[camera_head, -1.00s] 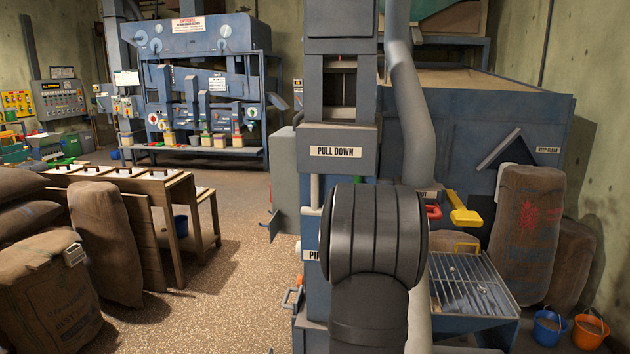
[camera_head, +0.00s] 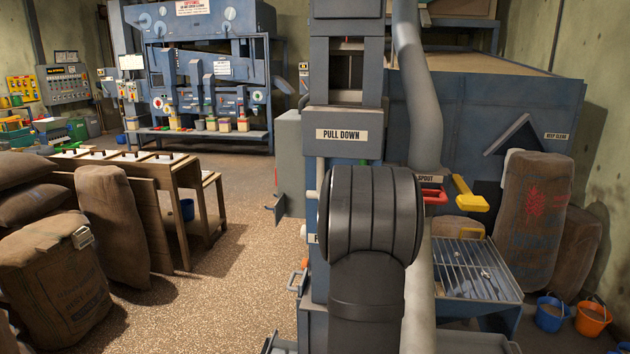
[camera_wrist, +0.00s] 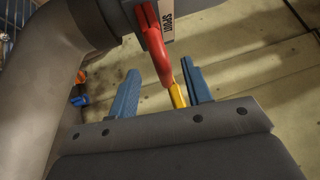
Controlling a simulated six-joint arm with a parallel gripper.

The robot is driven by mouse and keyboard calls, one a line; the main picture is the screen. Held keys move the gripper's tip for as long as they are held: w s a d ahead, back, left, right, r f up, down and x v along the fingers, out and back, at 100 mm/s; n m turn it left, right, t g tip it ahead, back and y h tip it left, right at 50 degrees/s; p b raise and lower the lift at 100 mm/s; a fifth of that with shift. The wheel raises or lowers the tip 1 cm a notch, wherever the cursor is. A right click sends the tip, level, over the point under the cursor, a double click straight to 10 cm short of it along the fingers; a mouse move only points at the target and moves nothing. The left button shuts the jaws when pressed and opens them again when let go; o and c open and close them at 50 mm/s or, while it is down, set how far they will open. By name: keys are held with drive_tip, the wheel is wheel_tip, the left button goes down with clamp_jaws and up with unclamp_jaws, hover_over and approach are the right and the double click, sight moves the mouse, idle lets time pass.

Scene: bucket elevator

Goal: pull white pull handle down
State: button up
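A pale upright bar (camera_head: 320,176), which may be the white pull handle, shows below the panel labelled "PULL DOWN" (camera_head: 341,134) in the head view. My dark arm covers the area just right of it, so I cannot tell its full shape. The white handle is not clearly seen in the wrist view. My gripper (camera_wrist: 160,68) is open, with its two blue fingers apart and nothing held. A red handle (camera_wrist: 153,45) and a yellow bar (camera_wrist: 178,92) appear beyond and between the fingers. My gripper is hidden behind my arm in the head view.
A grey pipe (camera_head: 420,95) runs down right of the elevator column. A red handle (camera_head: 432,196) and yellow handle (camera_head: 468,194) stick out near a metal grate (camera_head: 470,268). A grey box (camera_head: 290,160) stands left of the column. The floor left is open, before sacks (camera_head: 55,265).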

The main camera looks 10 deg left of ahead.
drive_tip(key=w+a+f+n+t+y, duration=0.1)
drive_tip(key=a+f+n+t+y, duration=0.3)
drive_tip(key=a, duration=0.8)
drive_tip(key=n+y, duration=0.4)
drive_tip(key=y, duration=0.4)
approach(310, 197)
drive_tip(key=w, duration=0.3)
drive_tip(key=w+r, duration=0.1)
drive_tip(key=w, duration=0.3)
drive_tip(key=w+r, duration=0.1)
drive_tip(key=w, duration=0.3)
drive_tip(key=shift+w+d, duration=0.15)
drive_tip(key=shift+c, duration=0.3)
